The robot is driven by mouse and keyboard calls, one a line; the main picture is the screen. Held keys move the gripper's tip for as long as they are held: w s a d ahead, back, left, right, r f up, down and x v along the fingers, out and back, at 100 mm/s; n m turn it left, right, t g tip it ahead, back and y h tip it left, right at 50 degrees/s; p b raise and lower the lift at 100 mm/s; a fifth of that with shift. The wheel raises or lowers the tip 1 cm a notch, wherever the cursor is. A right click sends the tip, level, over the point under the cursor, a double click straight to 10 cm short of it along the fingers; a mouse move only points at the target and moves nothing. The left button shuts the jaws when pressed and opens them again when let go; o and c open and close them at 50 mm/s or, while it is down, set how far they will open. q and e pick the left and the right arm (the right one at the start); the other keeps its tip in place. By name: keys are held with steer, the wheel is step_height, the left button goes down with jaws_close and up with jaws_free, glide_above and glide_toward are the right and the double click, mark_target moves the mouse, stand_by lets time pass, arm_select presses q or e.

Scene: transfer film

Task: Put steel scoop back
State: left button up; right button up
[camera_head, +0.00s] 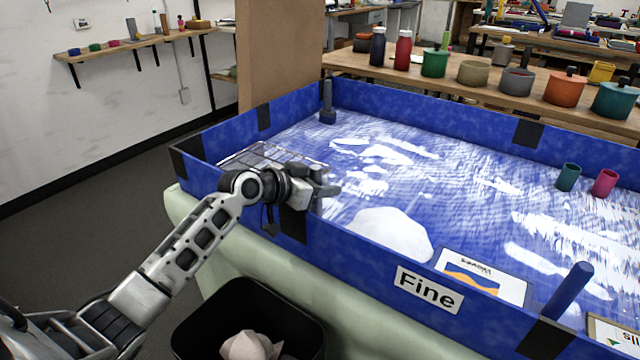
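My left gripper (328,189) reaches over the near wall of a blue-walled tray (345,255), at its left end. The gripper points right, above the tray floor, beside a dark wire rack (262,156). Its fingers are small and dark here, and I cannot tell whether they are open or shut, or hold anything. I cannot make out a steel scoop; it may be hidden by the gripper. My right gripper is not in view.
A white mound (392,234) lies right of the gripper, behind the "Fine" label (428,289). A dark blue post (327,103) stands at the back left, another blue rod (568,291) at the near right. A black bin (250,312) stands below the near wall.

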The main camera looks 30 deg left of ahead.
arm_select(q)
steer(key=v, duration=1.2)
stand_by(0.3)
